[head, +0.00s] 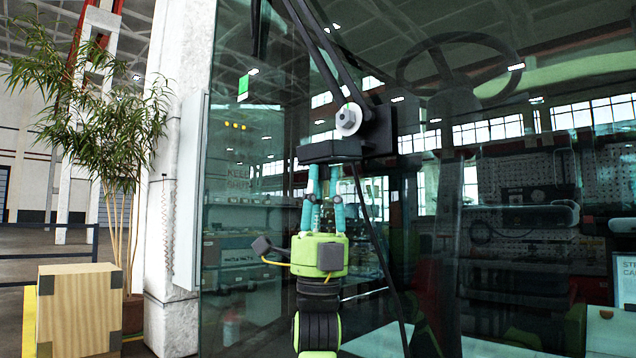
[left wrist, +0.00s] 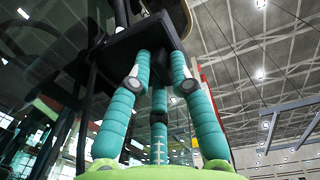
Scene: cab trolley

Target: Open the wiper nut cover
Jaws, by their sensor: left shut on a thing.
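The wiper nut cover (head: 331,151) is a black flap at the foot of the wiper pivot. It stands out roughly level towards me, and the pale round wiper nut (head: 348,119) is bare above it. My left gripper (head: 325,168) comes up from below with its teal fingers at the cover's underside and edge. In the left wrist view the fingertips (left wrist: 160,72) press close around the dark cover (left wrist: 135,50); the exact contact is partly hidden. My right gripper is in neither view.
The black wiper arm (head: 325,50) rises up and left from the pivot. The large glass windscreen (head: 270,210) lies behind my gripper, with a steering wheel (head: 458,62) visible through it. A wooden crate (head: 75,312) and potted plant (head: 120,130) stand at left.

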